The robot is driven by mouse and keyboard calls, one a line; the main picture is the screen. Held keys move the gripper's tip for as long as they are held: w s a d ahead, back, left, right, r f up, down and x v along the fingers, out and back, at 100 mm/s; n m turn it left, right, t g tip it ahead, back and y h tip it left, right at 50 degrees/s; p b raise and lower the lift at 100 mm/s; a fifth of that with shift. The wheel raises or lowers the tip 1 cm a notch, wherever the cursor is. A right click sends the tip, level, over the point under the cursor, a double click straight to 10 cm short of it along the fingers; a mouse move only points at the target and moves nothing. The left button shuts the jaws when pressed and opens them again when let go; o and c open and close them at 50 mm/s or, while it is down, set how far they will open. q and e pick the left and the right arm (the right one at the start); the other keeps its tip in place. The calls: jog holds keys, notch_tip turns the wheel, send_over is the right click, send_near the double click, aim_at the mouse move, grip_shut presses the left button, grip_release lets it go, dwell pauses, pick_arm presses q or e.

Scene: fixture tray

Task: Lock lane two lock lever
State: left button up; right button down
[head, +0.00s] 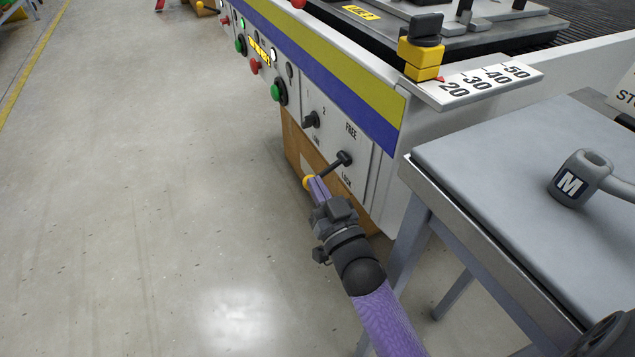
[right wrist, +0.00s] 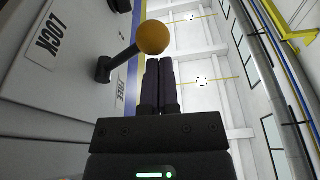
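The lock lever (head: 327,170) is a dark rod with a yellow ball knob (head: 308,182), on a pale panel of the machine front. It sticks out to the lower left from its pivot, between the labels FREE (head: 351,130) and LOCK (head: 347,180). The right wrist view also shows the knob (right wrist: 153,37) and the labels. My right gripper (head: 314,184) is beside the knob, its two fingers (right wrist: 159,75) together with nothing between them. The tips are very close to the knob; I cannot tell whether they touch. My left gripper is not in view.
A dark selector knob (head: 311,119) sits left of the lever. Lit buttons (head: 278,92) run along the panel. A grey-topped bench (head: 480,150) with a metal frame stands close on the right and holds a grey M-marked tool (head: 575,180). Floor on the left is clear.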

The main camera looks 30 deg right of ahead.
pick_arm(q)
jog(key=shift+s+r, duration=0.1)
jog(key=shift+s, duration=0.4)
pick_arm(e)
jog(key=shift+f, duration=0.2)
pick_arm(q)
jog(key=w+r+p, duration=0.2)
jog(key=p, duration=0.1)
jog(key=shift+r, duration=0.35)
pick_arm(e)
jog(key=v, duration=0.9)
jog(key=shift+s, duration=0.45)
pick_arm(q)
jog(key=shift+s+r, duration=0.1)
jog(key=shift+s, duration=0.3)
pick_arm(e)
jog(key=shift+f, duration=0.1)
